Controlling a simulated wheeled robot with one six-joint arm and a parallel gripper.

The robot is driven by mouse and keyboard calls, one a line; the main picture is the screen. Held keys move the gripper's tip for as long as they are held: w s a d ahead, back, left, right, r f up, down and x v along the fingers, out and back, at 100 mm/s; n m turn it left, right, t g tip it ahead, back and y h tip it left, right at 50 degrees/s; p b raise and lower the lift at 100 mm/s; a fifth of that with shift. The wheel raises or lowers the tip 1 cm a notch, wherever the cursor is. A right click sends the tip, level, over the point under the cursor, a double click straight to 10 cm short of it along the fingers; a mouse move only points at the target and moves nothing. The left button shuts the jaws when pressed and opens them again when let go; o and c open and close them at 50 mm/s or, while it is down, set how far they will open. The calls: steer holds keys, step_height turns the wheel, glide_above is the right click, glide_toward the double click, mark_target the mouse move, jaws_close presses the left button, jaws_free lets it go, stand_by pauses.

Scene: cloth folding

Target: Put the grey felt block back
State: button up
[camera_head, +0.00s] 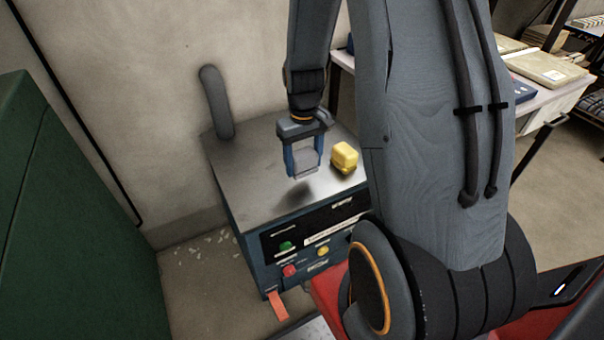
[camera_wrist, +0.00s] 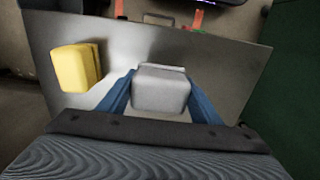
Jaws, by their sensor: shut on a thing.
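The grey felt block (camera_head: 305,163) is between the two blue fingers of my gripper (camera_head: 304,160), which is shut on it. The block hangs a little above the metal top of a cabinet (camera_head: 250,165), with a dark shadow below it near the front edge. In the wrist view the grey block (camera_wrist: 160,92) sits between the fingers (camera_wrist: 160,100), with a pale edge along its far side. A yellow block (camera_head: 344,157) rests on the metal top to the right of my gripper; it also shows at the left in the wrist view (camera_wrist: 75,68).
The cabinet front has a panel (camera_head: 310,235) with coloured buttons, and an orange strip (camera_head: 277,306) hangs below. A dark upright pipe (camera_head: 216,100) stands at the back left corner. A green cabinet (camera_head: 60,200) is at the left. The metal top's left part is bare.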

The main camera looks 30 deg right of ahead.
mark_target(304, 153)
steer(key=shift+f, duration=2.3)
steer(key=shift+f, duration=0.1)
steer(key=o, duration=1.1)
step_height(304, 153, up, 12)
steer(key=shift+r, duration=0.1)
steer(key=s+a+r+m, duration=0.1)
steer(key=s+r, duration=0.3)
steer(key=s, duration=0.4)
steer(key=s+a+r+m, duration=0.1)
steer(key=s+a+r, duration=0.1)
steer(key=s+r, duration=0.2)
steer(key=s, duration=0.3)
steer(key=shift+s+a+m, duration=0.3)
steer(key=shift+s+a, duration=0.1)
